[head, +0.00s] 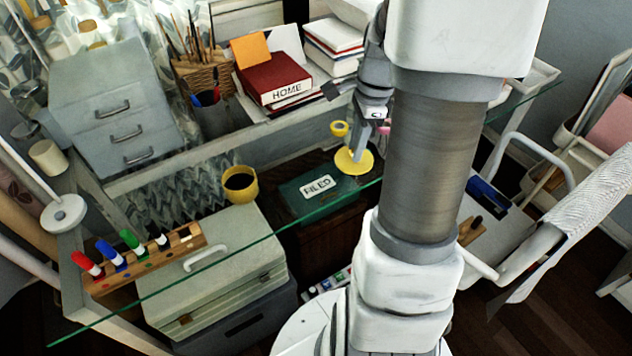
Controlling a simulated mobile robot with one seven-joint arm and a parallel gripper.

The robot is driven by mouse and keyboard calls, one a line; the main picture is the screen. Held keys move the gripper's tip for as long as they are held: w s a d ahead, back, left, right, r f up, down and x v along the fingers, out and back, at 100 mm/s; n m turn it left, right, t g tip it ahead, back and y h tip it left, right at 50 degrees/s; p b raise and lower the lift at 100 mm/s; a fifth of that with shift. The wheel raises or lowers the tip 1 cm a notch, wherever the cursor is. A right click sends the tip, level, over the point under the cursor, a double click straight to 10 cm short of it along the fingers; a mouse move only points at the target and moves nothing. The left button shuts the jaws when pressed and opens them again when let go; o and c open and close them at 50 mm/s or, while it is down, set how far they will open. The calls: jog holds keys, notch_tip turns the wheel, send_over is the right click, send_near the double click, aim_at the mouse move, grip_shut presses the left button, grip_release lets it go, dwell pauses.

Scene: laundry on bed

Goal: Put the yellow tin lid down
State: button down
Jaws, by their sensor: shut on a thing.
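The yellow tin lid (346,164) is a round flat disc in the head view, near the right rear corner of the green box marked FILED (304,207). My gripper (359,143) comes down from above and is shut on the lid at its middle. I cannot tell whether the lid touches anything below it. The yellow tin (248,194) stands open to the left, with a dark inside, apart from the lid. Part of my arm hides the area right of the lid.
A wooden holder with coloured markers (150,257) lies at the left. A small yellow round thing (339,128) is just behind the lid. The red HOME book (272,80) is behind.

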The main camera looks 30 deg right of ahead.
jog(key=w+a+f, duration=0.2)
jog(key=w, duration=0.1)
jog(key=w+a+f+b, duration=0.1)
jog(key=w+a+f, duration=0.1)
jog(key=a, duration=0.1)
jog(key=w+a+f, duration=0.2)
jog(key=w+f, duration=0.1)
jog(key=shift+w+a+f+b, duration=0.1)
jog(key=shift+w+a+b, duration=0.15)
jog(key=shift+w+b, duration=0.05)
jog(key=shift+f+b, duration=0.4)
jog(key=shift+f, duration=1.55)
jog(key=shift+f, duration=0.15)
jog(key=c, duration=0.7)
grip_release()
jog(key=shift+s+d+r+p, duration=0.15)
jog(key=shift+r+p, duration=0.25)
jog(key=shift+r, duration=1.65)
jog(key=shift+d+r+p, duration=0.3)
jog(key=shift+r+p, duration=0.05)
jog(key=shift+r, duration=1.7)
jog(key=shift+s+d+r+p, duration=0.15)
jog(key=shift+r+p, duration=0.25)
jog(key=shift+r, duration=1.65)
